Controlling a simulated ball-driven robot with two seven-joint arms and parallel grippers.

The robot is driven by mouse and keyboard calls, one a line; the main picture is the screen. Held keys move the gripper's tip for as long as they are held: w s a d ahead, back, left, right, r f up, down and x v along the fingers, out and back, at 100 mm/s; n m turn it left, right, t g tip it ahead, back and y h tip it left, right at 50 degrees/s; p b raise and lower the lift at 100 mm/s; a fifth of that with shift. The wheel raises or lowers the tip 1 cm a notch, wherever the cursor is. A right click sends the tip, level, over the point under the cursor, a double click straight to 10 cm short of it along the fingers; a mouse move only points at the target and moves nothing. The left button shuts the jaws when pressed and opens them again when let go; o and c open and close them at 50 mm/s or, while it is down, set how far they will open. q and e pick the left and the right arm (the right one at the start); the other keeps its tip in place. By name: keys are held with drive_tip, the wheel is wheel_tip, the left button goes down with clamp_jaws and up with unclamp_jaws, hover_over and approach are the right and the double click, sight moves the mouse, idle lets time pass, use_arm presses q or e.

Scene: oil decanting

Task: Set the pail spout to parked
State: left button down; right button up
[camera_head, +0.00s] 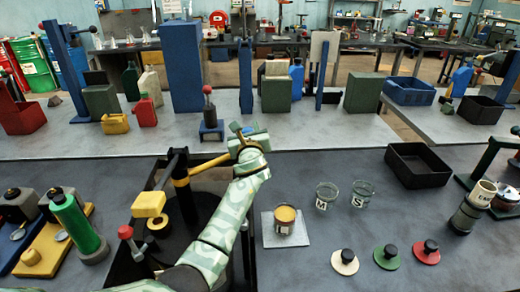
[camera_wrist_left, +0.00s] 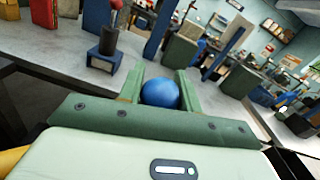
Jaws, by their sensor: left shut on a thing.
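My left gripper (camera_head: 247,137) is shut on a blue ball knob (camera_wrist_left: 160,93), which sits between its two green fingers in the left wrist view. In the head view the gripper mostly hides the knob. A yellow bar (camera_head: 208,164) runs from the gripper to a black upright post with a yellow band (camera_head: 181,178); this looks like the spout arm. The post stands over a round black area (camera_head: 205,207), partly hidden by my left arm. I cannot tell which part is the pail, nor where the parked position is. My right gripper is not in view.
A yellow block (camera_head: 148,204) and a red knob (camera_head: 125,232) stand left of the post. A jar of yellow liquid (camera_head: 285,216) and two glasses (camera_head: 327,193) stand to the right. An empty black bin (camera_head: 417,164) lies beyond. The pale bench behind holds canisters (camera_head: 276,92).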

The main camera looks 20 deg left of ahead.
use_arm(q)
drive_tip(key=a+n+y+b, duration=0.1)
drive_tip(key=a, duration=0.1)
drive_tip(key=w+a+n+g+y+b, duration=0.1)
drive_tip(key=shift+w+a+g+y, duration=0.15)
drive_tip(key=shift+a+g+y, duration=0.15)
drive_tip(key=shift+a, duration=0.1)
drive_tip(key=c, duration=1)
unclamp_jaws()
drive_tip(key=shift+a, duration=0.1)
